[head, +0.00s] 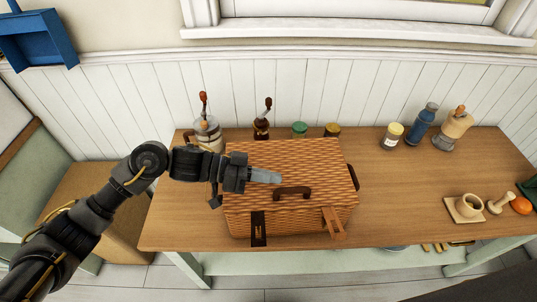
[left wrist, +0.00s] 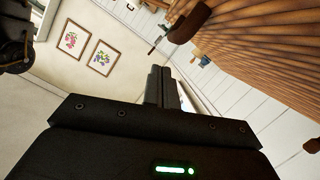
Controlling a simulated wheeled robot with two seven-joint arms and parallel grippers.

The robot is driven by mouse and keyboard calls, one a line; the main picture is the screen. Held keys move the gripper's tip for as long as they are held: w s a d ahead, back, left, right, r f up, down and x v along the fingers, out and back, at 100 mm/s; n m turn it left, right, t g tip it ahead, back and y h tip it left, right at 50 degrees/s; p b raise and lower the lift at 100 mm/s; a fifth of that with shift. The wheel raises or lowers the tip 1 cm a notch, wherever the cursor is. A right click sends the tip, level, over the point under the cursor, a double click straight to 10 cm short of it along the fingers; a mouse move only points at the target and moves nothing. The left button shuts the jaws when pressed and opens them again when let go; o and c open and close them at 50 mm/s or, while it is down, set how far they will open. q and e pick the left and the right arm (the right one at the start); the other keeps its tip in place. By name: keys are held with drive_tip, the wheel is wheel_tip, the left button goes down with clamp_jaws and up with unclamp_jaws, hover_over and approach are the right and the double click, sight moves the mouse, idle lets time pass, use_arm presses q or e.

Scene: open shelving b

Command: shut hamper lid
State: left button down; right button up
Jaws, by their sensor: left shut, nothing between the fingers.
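The wicker hamper (head: 300,215) stands on the wooden table. Its woven lid (head: 290,155) lies over the body and looks down; I cannot tell if a small gap is left. A dark brown handle (head: 292,192) and two straps show at the front, one dark (head: 258,228), one lighter brown (head: 333,222). My left gripper (head: 268,176) is shut and empty, over the lid's left part, left of the handle. In the left wrist view its fingers (left wrist: 165,88) are together, with wicker (left wrist: 265,45) at the upper right. Contact with the lid is unclear. My right gripper is not in view.
A blue bottle (head: 422,122) stands back right. The table between is clear.

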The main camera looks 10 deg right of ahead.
use_arm(q)
drive_tip(key=r+b+v, duration=0.1)
drive_tip(key=b+v, duration=0.2)
drive_tip(key=v, duration=0.7)
drive_tip(key=shift+b, duration=0.4)
drive_tip(key=shift+s+r, duration=0.1)
drive_tip(key=shift+r, duration=0.05)
